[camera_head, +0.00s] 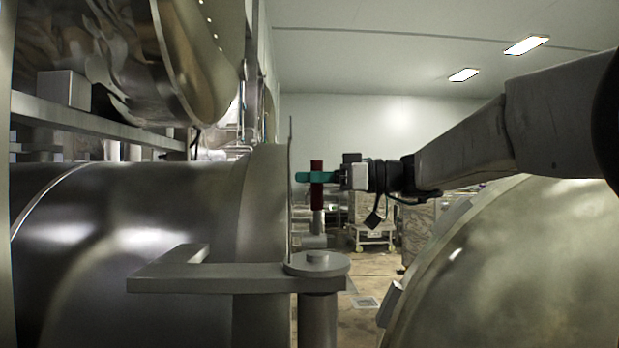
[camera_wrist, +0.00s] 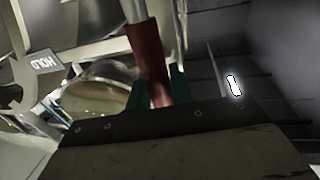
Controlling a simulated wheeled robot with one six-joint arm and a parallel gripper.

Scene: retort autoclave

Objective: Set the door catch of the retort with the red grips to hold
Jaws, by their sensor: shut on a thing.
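A red grip (camera_head: 317,190) on an upright metal lever stands beside the rim of the left retort (camera_head: 180,200) in the head view. My gripper (camera_head: 316,177), with green fingers, is shut around the red grip from the right. In the wrist view the red grip (camera_wrist: 150,62) runs between the green fingers, its metal shaft going up out of the picture. A grey plate marked "HOLD" (camera_wrist: 44,62) shows at the left of the wrist view, apart from the grip. The lower end of the lever meets a metal block (camera_head: 314,241).
A flat bracket with a round hinge post (camera_head: 317,262) stands in front, below the lever. A large rounded metal surface (camera_head: 530,270) fills the lower right, under my arm. Another vessel (camera_head: 130,50) hangs at upper left. A pallet cart (camera_head: 372,222) stands behind on the floor.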

